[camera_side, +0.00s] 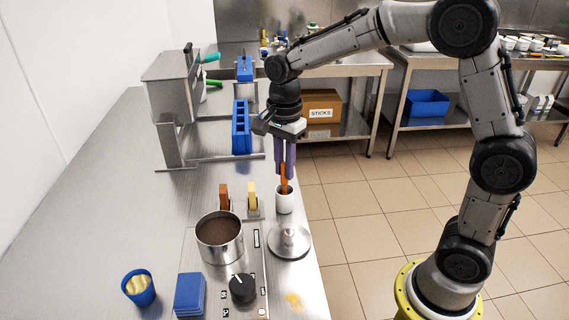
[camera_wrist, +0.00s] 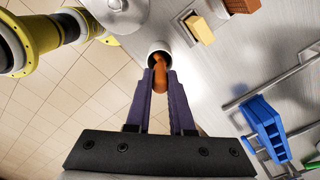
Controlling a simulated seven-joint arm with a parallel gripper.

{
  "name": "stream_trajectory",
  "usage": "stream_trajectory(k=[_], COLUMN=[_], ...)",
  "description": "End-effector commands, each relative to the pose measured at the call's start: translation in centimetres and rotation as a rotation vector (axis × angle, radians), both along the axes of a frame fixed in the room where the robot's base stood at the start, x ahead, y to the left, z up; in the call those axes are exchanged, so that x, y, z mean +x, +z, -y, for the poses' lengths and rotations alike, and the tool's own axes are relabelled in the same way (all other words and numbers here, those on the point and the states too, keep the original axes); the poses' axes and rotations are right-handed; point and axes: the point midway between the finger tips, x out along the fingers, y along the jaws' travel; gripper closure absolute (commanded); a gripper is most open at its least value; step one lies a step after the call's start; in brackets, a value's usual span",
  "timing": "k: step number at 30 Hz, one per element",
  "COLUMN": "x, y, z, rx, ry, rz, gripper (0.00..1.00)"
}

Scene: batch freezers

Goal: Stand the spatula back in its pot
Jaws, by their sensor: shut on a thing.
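The orange spatula (camera_side: 283,180) is held upright between the purple fingers of my gripper (camera_side: 285,170). Its lower end is at the mouth of the white pot (camera_side: 285,203), and appears to be inside it. In the wrist view the spatula (camera_wrist: 160,75) runs from between the fingertips (camera_wrist: 160,84) into the opening of the pot (camera_wrist: 158,50). The pot stands upright near the right edge of the steel counter. How deep the spatula sits is hidden by the pot wall.
A metal pot of brown mix (camera_side: 220,238), a round steel lid-like disc (camera_side: 289,241), and a brown block (camera_side: 224,196) and yellow block (camera_side: 253,197) stand close by. A blue cup (camera_side: 139,287) and blue block (camera_side: 189,293) are at the front. The counter's left side is clear.

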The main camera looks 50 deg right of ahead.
Motion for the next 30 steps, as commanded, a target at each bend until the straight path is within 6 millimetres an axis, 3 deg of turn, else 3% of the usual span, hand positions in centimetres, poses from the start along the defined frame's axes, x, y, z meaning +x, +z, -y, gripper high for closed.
stream_trajectory(k=[3,4,9,16,21,30], x=[0.00,0.00,0.01,0.01,0.01,0.01], y=[0.00,0.00,0.01,0.02,0.02,0.08], z=[0.00,0.00,0.00,0.00,0.00,0.00], rx=[0.000,0.000,0.000,0.000,0.000,0.000], ry=[0.000,0.000,0.000,0.000,0.000,0.000], rz=[0.000,0.000,0.000,0.000,0.000,0.001], gripper=[1.00,0.77,0.47,0.44,0.14,0.14])
